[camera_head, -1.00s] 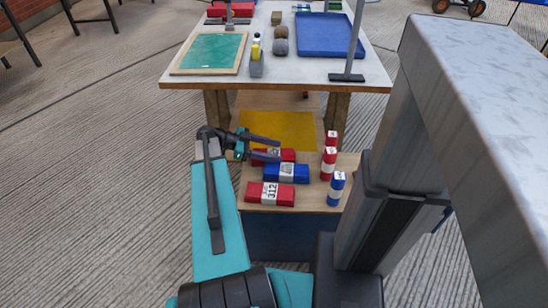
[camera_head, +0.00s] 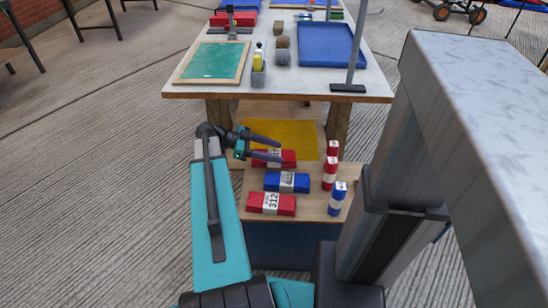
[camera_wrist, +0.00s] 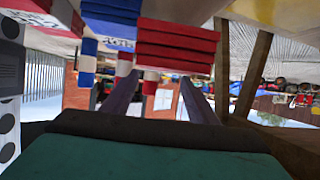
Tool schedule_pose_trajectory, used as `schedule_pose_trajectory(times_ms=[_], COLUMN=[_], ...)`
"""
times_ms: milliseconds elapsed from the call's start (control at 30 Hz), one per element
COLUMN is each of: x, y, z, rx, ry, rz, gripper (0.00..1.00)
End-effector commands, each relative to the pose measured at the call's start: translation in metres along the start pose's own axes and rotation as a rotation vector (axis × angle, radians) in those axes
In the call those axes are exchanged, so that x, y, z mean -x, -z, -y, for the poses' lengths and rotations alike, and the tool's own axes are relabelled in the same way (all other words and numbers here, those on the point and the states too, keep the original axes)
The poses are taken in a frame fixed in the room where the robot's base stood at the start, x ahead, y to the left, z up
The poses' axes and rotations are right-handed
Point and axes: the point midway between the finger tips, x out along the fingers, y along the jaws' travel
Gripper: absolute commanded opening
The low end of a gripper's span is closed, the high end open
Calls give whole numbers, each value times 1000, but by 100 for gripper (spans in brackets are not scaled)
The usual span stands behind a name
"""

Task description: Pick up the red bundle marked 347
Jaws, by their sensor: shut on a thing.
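A red bundle (camera_head: 288,159) with a white band is at the back of the row on the low wooden shelf (camera_head: 310,209). Its number is partly behind a finger and I cannot read it. My gripper (camera_head: 266,152) is shut on this bundle, reaching in from the left. In the wrist view the red bundle (camera_wrist: 176,45) shows beyond my gripper's fingers (camera_wrist: 158,98). I cannot tell whether it is clear of the shelf. A blue bundle (camera_head: 294,184) and a red bundle marked 312 (camera_head: 285,205) lie in front of it.
Two upright red-and-white bundles (camera_head: 329,175) and an upright blue one (camera_head: 337,200) stand at the shelf's right. A yellow sheet (camera_head: 290,138) lies behind. The worktable (camera_head: 285,92) overhangs the back, with a blue tray (camera_head: 325,45) and green board (camera_head: 210,63).

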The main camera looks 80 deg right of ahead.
Motion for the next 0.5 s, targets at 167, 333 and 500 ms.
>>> schedule_pose_trajectory(times_ms=[167, 333, 500], x=[10, 14, 15], y=[25, 35, 37], z=[-1, -1, -1], rx=[-2, -1, -1], ry=[-1, -1, -1], rz=[-2, -2, -3], gripper=[28, 28, 28])
